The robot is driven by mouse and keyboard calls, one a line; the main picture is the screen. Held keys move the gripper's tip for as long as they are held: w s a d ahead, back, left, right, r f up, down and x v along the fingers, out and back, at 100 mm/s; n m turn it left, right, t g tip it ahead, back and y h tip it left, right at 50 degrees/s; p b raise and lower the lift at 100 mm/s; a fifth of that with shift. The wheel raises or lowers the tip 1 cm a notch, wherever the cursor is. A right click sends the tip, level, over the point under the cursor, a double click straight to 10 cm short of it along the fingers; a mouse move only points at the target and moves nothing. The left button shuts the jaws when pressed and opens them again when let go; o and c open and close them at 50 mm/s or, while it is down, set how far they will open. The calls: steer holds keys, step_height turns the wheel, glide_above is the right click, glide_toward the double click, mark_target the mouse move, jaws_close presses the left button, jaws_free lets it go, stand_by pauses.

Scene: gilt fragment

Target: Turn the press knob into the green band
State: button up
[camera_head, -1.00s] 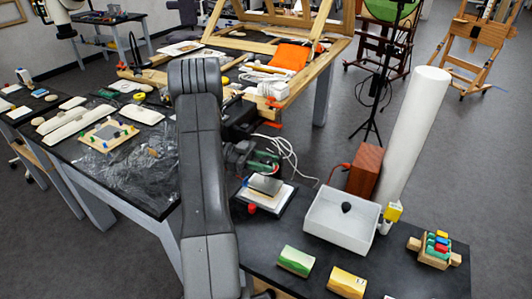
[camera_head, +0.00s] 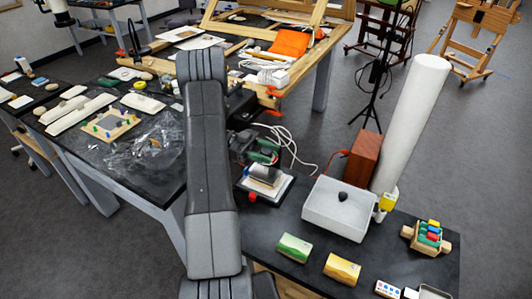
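A green band on the press cannot be made out. My gripper (camera_head: 262,158) is at the end of my dark arm, just behind and above the press. Dark and green parts show there, but its fingers are too small and crowded to tell apart. I cannot tell whether it touches the press.
Green (camera_head: 294,248) and yellow (camera_head: 341,270) boxes lie in front. White cables (camera_head: 292,150) trail behind the press.

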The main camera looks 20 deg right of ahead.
steer(key=shift+o, duration=0.8)
steer(key=b, duration=0.3)
steer(key=shift+f+n+t+h, duration=0.3)
steer(key=shift+f+t, duration=0.1)
steer(key=n+t+h+b, duration=0.1)
steer(key=n+t+b, duration=0.1)
steer(key=b, duration=0.4)
steer(key=shift+a+h, duration=0.1)
steer(key=shift+h, duration=0.2)
